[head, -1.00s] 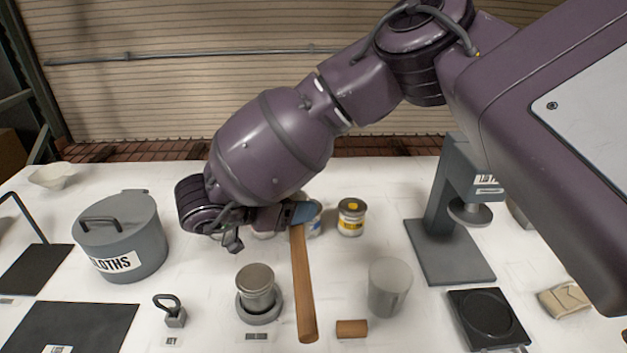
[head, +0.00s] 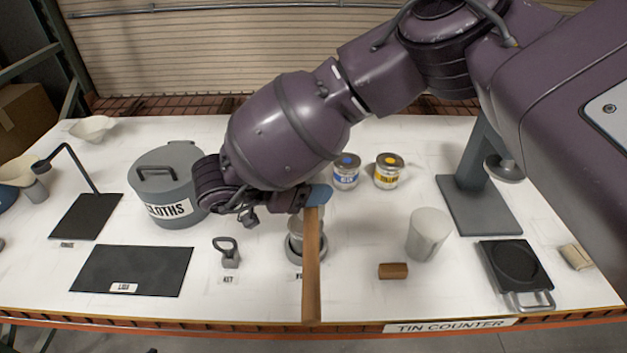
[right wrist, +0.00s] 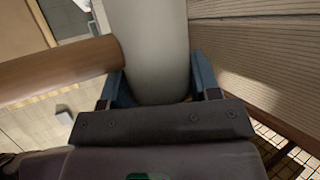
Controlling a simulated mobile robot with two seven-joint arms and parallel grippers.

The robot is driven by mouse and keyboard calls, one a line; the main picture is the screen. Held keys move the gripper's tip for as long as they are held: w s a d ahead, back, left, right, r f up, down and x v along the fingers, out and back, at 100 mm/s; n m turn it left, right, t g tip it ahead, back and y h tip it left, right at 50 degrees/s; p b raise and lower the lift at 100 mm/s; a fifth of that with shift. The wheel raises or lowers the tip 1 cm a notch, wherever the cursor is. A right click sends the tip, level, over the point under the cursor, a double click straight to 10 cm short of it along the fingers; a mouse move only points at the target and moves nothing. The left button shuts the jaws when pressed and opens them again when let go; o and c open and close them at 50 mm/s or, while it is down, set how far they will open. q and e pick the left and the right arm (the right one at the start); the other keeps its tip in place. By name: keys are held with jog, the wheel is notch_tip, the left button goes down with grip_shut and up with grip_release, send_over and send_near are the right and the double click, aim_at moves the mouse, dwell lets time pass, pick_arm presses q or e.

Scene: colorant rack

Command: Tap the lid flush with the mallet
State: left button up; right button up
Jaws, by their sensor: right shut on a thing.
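My right gripper (head: 312,197) has blue fingers and is shut on the mallet. The mallet's wooden handle (head: 311,265) points toward the front edge of the counter. In the right wrist view the mallet's grey, round head (right wrist: 150,45) sits between the blue fingers, with the handle (right wrist: 60,68) running off to the left. A small metal tin (head: 296,228) stands in a round grey holder (head: 291,250), partly behind the handle. The tin's top is mostly hidden, so I cannot tell how the lid sits. My left gripper is not in view.
A grey cloths bin (head: 167,185) stands to the left. A blue-labelled tin (head: 346,171) and a yellow-labelled tin (head: 388,170) stand behind. A grey cup (head: 428,235), brown block (head: 393,271), and grey press stand (head: 478,205) are to the right.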

dwell(0.3)
jog(key=shift+f+b, duration=0.1)
jog(key=shift+b, duration=0.3)
notch_tip(320, 180, down, 4)
jog(key=b, duration=0.3)
jog(key=shift+f, duration=0.15)
pick_arm(q)
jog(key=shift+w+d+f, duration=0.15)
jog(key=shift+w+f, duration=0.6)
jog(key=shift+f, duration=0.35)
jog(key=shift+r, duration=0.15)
jog(key=shift+b, duration=0.3)
pick_arm(e)
jog(key=shift+f, duration=0.1)
